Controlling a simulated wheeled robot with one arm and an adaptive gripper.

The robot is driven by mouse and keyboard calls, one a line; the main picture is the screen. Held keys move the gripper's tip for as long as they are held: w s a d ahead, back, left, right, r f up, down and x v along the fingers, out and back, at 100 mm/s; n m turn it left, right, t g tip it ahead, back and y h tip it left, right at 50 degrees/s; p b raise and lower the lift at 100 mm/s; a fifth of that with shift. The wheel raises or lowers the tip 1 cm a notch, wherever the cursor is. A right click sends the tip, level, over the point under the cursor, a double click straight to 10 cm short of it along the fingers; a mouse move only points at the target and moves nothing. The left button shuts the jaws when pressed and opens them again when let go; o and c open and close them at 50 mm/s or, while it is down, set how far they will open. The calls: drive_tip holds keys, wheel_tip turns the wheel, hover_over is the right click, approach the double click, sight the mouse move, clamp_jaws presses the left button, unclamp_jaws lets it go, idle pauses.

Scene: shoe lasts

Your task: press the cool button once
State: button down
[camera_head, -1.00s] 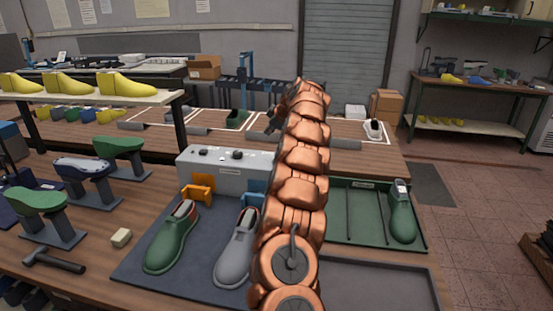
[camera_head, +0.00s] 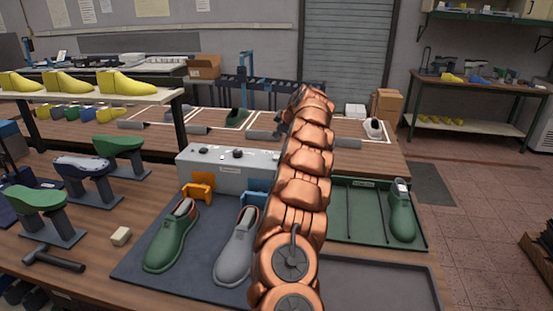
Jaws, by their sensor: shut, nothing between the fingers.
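A light grey control box (camera_head: 215,175) stands at the back of the dark mat, with a few small dark knobs or buttons (camera_head: 237,153) on its sloped top. Labels are too small to read, so I cannot tell which one is the cool button. The box's right end is hidden behind my copper arm. My gripper (camera_head: 284,115) is mostly hidden at the far end of the arm; only a dark sliver shows beside the arm's upper end, up and to the right of the box. It appears shut and empty, apart from the box.
A green shoe (camera_head: 171,240) and a grey shoe (camera_head: 237,250) lie on the mat (camera_head: 135,273), before an orange clamp (camera_head: 199,187) and a blue clamp (camera_head: 254,192). A green tray (camera_head: 364,238) holds another shoe at right. A hammer (camera_head: 55,261) and green lasts stand left.

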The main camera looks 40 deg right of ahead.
drive_tip(key=b, duration=0.1)
hover_over(277, 157)
wheel_tip(277, 157, down, 5)
drive_tip(key=shift+s+f, duration=0.15)
drive_tip(key=shift+f, duration=0.05)
drive_tip(key=shift+f+b, duration=0.55)
drive_tip(key=shift+b, duration=0.3)
drive_tip(key=shift+f+b, duration=1)
drive_tip(key=shift+b, duration=0.65)
idle(1.5)
drive_tip(key=shift+r, duration=1)
drive_tip(key=shift+r+p, duration=0.85)
drive_tip(key=shift+r, duration=1.65)
drive_tip(key=shift+a, duration=0.1)
